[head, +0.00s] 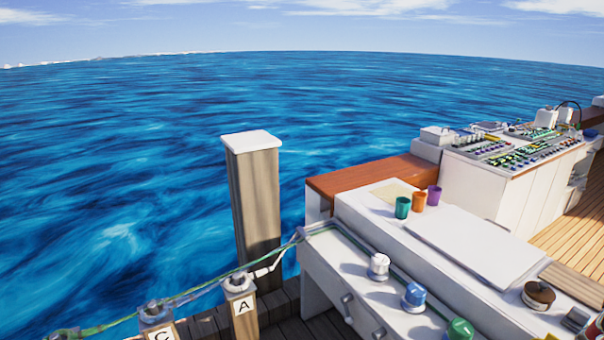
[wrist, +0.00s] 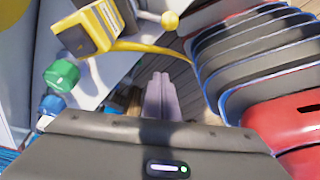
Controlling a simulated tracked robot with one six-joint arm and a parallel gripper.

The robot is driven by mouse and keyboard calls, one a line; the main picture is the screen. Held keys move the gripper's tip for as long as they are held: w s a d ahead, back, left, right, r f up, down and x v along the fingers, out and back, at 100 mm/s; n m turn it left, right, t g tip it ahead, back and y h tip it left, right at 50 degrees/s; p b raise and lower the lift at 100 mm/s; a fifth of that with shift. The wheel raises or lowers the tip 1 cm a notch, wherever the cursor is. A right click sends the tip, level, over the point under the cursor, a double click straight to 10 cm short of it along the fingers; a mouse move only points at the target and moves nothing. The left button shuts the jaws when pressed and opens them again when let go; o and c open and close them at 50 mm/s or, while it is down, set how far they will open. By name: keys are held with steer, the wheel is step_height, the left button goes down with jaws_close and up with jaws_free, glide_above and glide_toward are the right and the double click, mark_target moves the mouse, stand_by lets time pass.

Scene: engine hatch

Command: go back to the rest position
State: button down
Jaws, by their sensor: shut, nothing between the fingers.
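My gripper (wrist: 158,97) shows in the wrist view, its two pale fingers together with nothing between them. It points at dark planking. Green (wrist: 62,73) and blue (wrist: 52,104) knobs on a pale surface lie to its left. A yellow box (wrist: 85,32) with a yellow cable (wrist: 140,46) is at the upper left, apart from the fingers. My gripper is not in the head view.
In the head view, a white bench carries green (head: 402,207), orange (head: 419,200) and purple (head: 434,195) cups. White (head: 378,266), blue (head: 414,297) and green (head: 459,331) knobs line its front. A wooden post (head: 255,195) stands left, beside posts marked A (head: 242,306) and C (head: 161,334).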

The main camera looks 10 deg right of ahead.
steer(key=a+r+m+t+h, duration=0.1)
steer(key=a+r+m, duration=0.2)
steer(key=a+r, duration=0.6)
steer(key=w+a+r+m+t+h, duration=0.1)
steer(key=a+r+m, duration=0.3)
steer(key=a+r, duration=0.5)
steer(key=a+r+m+t+h, duration=0.1)
steer(key=a+r+m, duration=0.2)
steer(key=a+r, duration=0.5)
steer(key=a, duration=1.3)
steer(key=shift+w+a+r+m, duration=0.3)
steer(key=shift+w+r+m, duration=0.05)
steer(key=shift+r+m, duration=0.05)
steer(key=shift+a, duration=0.1)
